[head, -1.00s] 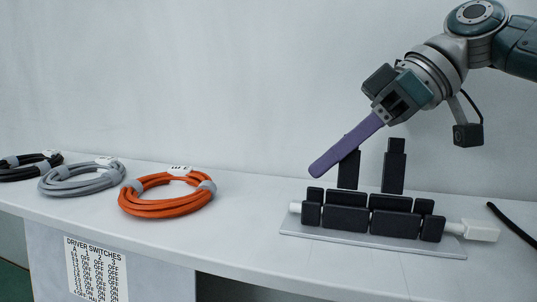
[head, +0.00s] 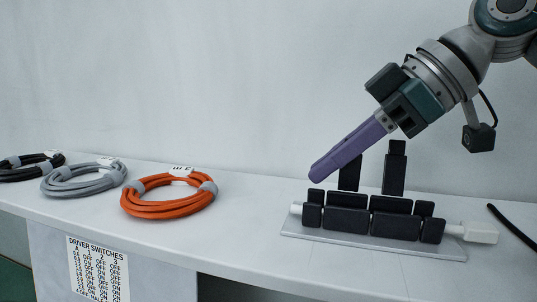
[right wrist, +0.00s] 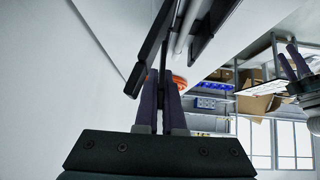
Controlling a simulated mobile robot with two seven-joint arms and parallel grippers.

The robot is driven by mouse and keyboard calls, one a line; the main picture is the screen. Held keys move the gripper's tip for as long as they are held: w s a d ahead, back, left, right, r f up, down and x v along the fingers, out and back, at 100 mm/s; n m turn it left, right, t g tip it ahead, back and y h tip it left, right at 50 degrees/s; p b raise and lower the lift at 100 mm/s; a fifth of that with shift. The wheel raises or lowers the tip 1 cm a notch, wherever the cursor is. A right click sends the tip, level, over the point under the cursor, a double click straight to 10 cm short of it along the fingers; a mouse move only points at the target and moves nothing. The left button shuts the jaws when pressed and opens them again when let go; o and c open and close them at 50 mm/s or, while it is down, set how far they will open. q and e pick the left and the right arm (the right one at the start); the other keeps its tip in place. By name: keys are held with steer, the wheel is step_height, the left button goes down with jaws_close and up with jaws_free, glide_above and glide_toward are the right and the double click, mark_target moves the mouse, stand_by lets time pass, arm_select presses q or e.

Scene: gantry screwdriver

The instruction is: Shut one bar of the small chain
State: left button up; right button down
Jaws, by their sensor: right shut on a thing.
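The small chain (head: 346,221) is a row of black links on a thin grey plate on the bench. Two of its bars stand upright behind the row: a left bar (head: 349,180) and a right bar (head: 394,168). My right gripper (head: 318,172) comes down slantwise from the upper right. Its long purple fingers cross in front of the left bar and hide its upper part. In the right wrist view the fingers (right wrist: 158,105) are closed with a thin dark piece between them, which looks like the left bar.
A white cable with a white plug (head: 480,232) runs through the chain. An orange cable coil (head: 168,208), a grey coil (head: 83,190) and a black coil (head: 30,174) lie to the left. A black cable (head: 512,226) lies at the right. The bench (head: 250,225) left of the chain is clear.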

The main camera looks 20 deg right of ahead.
steer(key=shift+s+a+n+t+h, duration=0.15)
steer(key=shift+s+n+t+h, duration=0.15)
steer(key=shift+t, duration=0.25)
steer(key=shift+s+a+n+t+h, duration=0.15)
steer(key=shift+n+t+h, duration=0.2)
steer(key=shift+t, duration=0.2)
steer(key=c, duration=1)
jaws_free()
